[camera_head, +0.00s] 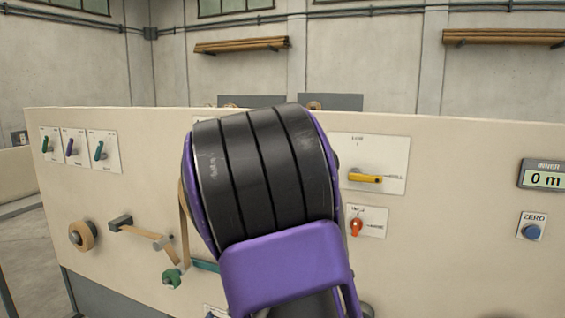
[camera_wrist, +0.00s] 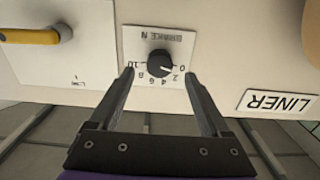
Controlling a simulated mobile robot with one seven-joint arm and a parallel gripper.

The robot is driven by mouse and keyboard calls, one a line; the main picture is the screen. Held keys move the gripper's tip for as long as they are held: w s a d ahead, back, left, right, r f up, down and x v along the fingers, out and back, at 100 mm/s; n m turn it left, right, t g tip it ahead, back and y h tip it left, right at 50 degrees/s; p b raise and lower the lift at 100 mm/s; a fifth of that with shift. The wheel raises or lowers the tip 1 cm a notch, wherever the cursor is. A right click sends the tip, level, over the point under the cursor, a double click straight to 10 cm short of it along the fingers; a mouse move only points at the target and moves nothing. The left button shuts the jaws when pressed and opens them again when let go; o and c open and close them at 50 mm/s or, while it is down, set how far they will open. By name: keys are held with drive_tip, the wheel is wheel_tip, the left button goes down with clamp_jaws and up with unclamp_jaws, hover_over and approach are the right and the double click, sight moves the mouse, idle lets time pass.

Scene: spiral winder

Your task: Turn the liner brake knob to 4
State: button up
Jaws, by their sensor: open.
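In the wrist view, a round black knob (camera_wrist: 160,63) sits on a white dial plate (camera_wrist: 146,42) marked "BRAKE N" and numbered 0 to 10, seen upside down. A small light mark at its lower right seems to point near 0; its exact reading is hard to tell. A "LINER" label (camera_wrist: 278,102) is on the panel at right. My gripper (camera_wrist: 160,74) is open, its fingertips apart at the lower left and lower right of the knob with clear gaps in the picture. Whether they reach its depth is unclear. In the head view my arm hides the gripper; I cannot see this knob.
In the wrist view, a yellow handle (camera_wrist: 30,37) on a white plate is at upper left. In the head view, the cream panel (camera_head: 450,220) carries a yellow lever (camera_head: 365,178), a red knob (camera_head: 356,227), a blue zero button (camera_head: 532,231), a display (camera_head: 545,179) and tape rollers (camera_head: 82,235).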

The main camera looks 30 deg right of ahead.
drive_tip(key=x, duration=0.5)
drive_tip(key=shift+w+d, duration=0.25)
drive_tip(key=shift+d, duration=0.05)
clamp_jaws()
